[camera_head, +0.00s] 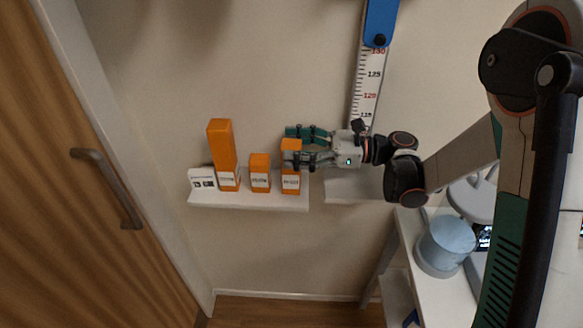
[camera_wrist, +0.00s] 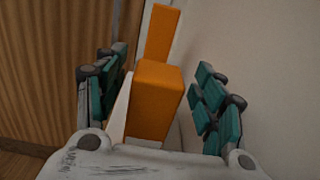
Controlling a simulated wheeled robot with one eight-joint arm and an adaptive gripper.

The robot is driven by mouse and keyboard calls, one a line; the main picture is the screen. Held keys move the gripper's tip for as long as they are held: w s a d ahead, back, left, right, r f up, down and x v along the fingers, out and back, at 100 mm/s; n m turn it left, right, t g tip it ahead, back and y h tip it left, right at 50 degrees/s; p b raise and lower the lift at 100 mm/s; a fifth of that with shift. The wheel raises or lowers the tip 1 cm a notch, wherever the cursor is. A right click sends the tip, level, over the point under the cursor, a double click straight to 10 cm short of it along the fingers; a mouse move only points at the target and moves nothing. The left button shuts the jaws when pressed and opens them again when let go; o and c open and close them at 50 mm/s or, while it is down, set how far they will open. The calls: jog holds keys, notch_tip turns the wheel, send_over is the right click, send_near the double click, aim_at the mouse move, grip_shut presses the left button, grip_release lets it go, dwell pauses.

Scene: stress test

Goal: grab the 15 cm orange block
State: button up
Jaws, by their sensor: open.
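Three orange blocks stand upright on a white wall shelf (camera_head: 250,200), each with a white label too small to read surely. The tall block (camera_head: 222,155) is at the left, the short block (camera_head: 260,172) in the middle, and the medium-height block (camera_head: 291,178) at the right. My gripper (camera_head: 292,147) is open at the upper part of the right block. In the wrist view, this block (camera_wrist: 155,100) stands between the two teal fingers of my gripper (camera_wrist: 160,75), with a visible gap to the right finger. The tall block (camera_wrist: 162,35) shows behind it; the short one is hidden.
A white card (camera_head: 202,179) with dark print stands at the shelf's left end. A measuring scale (camera_head: 368,90) hangs on the wall above my wrist. A wooden door (camera_head: 80,220) is at left. A white table (camera_head: 440,295) with a bluish cylinder (camera_head: 446,243) is at lower right.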

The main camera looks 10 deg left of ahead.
jog(key=a+b, duration=0.1)
jog(key=a, duration=0.4)
jog(key=shift+s+b, duration=0.2)
jog(key=shift+b, duration=0.15)
grip_shut()
dwell(0.8)
